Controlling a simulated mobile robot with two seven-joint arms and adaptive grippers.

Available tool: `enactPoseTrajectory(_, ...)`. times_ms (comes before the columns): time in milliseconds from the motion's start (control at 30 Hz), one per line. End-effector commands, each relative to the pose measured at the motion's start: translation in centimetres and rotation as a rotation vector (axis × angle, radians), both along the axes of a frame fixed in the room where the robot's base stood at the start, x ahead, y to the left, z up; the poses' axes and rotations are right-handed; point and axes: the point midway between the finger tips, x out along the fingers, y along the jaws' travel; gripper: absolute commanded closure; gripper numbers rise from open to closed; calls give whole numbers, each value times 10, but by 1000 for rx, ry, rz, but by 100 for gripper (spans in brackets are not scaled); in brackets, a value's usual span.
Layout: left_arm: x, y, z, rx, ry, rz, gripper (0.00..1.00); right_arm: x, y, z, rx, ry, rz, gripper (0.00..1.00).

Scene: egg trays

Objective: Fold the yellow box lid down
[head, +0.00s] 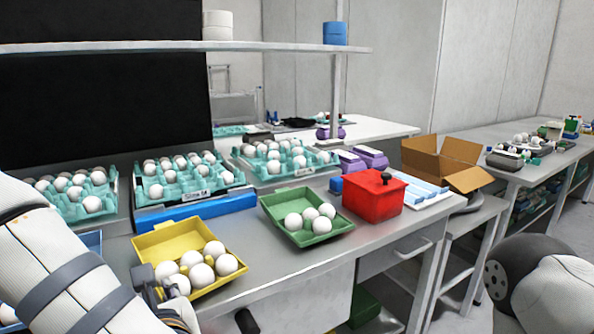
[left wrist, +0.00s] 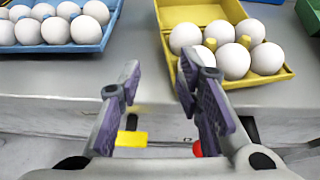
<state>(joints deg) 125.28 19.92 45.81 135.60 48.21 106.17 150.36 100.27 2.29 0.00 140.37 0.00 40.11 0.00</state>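The yellow box (head: 222,284) sits near the table's front edge at lower left in the head view, with several white eggs in it. Its lid (head: 172,243) is open, tilted back on the far side. In the left wrist view the box (left wrist: 284,75) is at upper right, and its lid (left wrist: 200,11) is behind the eggs, cut by the top edge. My left gripper (left wrist: 156,84) is open and empty, with purple pads apart. Its right finger is close to the box's near left corner; contact cannot be told. In the head view it is partly hidden by my left arm. My right gripper is not in view.
A green egg box (head: 318,237) and a red container (head: 374,198) stand to the right. Teal egg trays (head: 188,187) line the back. A blue egg box (left wrist: 60,44) lies left of the yellow one. Bare table separates the yellow and green boxes.

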Motion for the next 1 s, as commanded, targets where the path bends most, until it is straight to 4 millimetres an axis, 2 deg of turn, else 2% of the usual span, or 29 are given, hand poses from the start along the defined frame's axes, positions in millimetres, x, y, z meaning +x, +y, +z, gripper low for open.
enactPoseTrajectory(67,-2,-2,3,-4,9,-4,66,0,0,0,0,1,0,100)
enactPoseTrajectory(600,-15,-11,73,-3,2,-1,66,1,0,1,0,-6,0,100)
enactPoseTrajectory(1000,-17,-11,78,0,4,-2,66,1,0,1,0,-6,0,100)
